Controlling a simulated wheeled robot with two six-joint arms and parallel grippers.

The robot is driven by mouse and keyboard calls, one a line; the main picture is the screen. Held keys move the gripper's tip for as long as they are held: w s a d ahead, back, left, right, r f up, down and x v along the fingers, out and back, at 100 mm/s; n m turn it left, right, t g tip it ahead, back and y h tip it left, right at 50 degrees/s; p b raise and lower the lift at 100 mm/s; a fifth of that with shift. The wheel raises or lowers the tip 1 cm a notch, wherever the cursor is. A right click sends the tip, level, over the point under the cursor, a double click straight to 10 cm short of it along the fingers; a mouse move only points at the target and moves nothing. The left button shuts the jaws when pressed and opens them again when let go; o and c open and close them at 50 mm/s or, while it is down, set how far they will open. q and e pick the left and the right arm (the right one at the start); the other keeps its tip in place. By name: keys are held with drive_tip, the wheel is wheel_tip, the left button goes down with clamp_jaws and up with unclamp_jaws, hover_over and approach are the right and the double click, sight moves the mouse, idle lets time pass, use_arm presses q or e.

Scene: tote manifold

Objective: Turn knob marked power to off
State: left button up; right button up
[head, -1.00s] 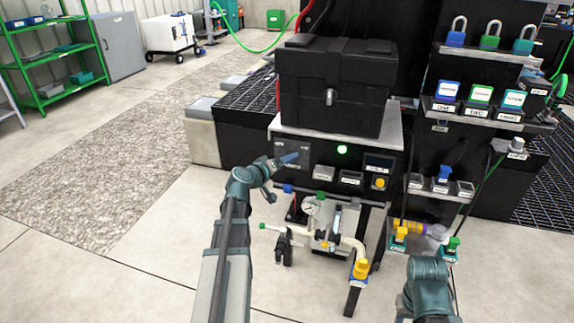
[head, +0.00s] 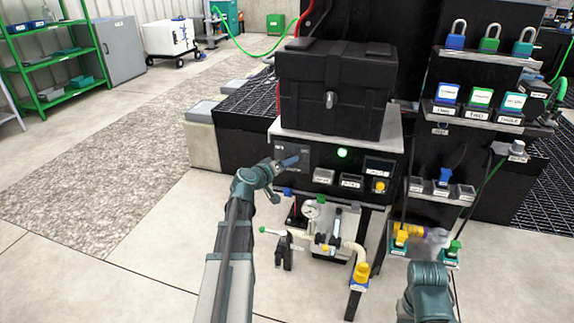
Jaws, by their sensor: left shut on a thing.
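The control panel (head: 345,160) is a black front under the grey shelf, with a lit green lamp (head: 342,153) near its middle. My left gripper (head: 287,162) is at the panel's left end, shut on the power knob, which is mostly hidden behind the fingers. The small lettering around the knob is too small to read, so I cannot tell its setting. My right arm (head: 428,291) shows at the bottom right; its gripper cannot be made out.
A black case (head: 335,90) stands on the shelf above the panel. Below the panel are a gauge (head: 311,210), pale pipes and a yellow fitting (head: 361,272). Padlocks (head: 489,38) and labelled blocks stand on racks at right.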

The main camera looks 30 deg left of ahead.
use_arm(q)
drive_tip(key=shift+f, duration=0.1)
drive_tip(key=shift+c, duration=0.2)
drive_tip(key=shift+f+n+t+b, duration=0.15)
drive_tip(key=shift+n+t+b, duration=0.9)
drive_tip(key=shift+n+b, duration=1.4)
drive_tip(key=shift+f+n+t+b, duration=0.15)
drive_tip(key=shift+n+t+b, duration=0.85)
drive_tip(key=shift+n+b, duration=1.45)
drive_tip(key=shift+f+n+t+b, duration=0.15)
drive_tip(key=shift+n+t+b, duration=1.15)
drive_tip(key=shift+n, duration=2.1)
drive_tip(key=shift+n+b, duration=0.35)
drive_tip(key=shift+n, duration=0.05)
drive_tip(key=o, duration=1.4)
drive_tip(key=shift+c, duration=0.2)
drive_tip(key=shift+s, duration=0.1)
